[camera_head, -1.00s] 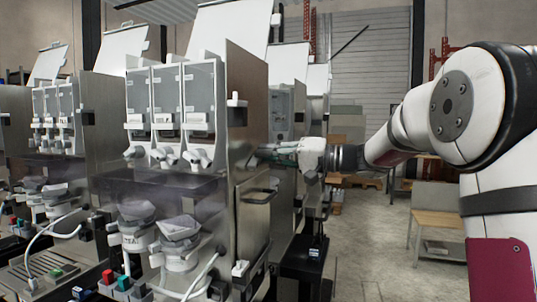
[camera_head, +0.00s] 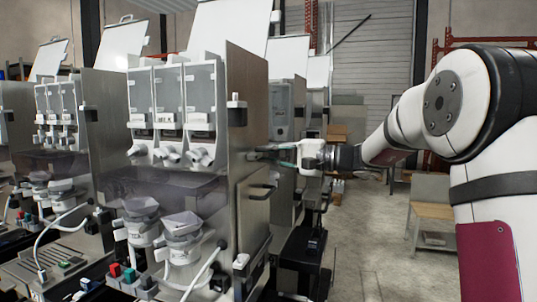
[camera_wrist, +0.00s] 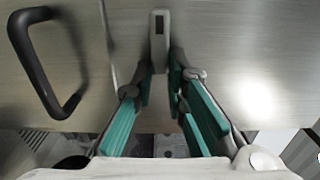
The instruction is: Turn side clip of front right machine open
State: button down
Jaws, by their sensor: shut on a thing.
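The front right machine (camera_head: 175,125) is the nearest metal dispenser, with its brushed steel side facing my arm. My gripper (camera_head: 264,153), with green-lined fingers, reaches that side from the right, just above a dark handle (camera_head: 262,191). In the wrist view, the side clip (camera_wrist: 159,30) is a light grey upright piece with a dark slot near its top. My fingertips (camera_wrist: 160,85) are closed in on its lower end, one on each side. In the head view this clip is hidden at the fingertips. The dark handle also shows left in the wrist view (camera_wrist: 38,65).
Another clip (camera_head: 237,110) sits higher on the same side panel, and one (camera_head: 241,262) sits lower near the front edge. More machines stand at left and behind. A wooden bench (camera_head: 438,218) is at right, with open floor before it.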

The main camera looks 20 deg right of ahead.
jog(key=shift+f, duration=0.1)
jog(key=c, duration=1.6)
grip_release()
jog(key=shift+d, duration=0.15)
jog(key=v, duration=1.2)
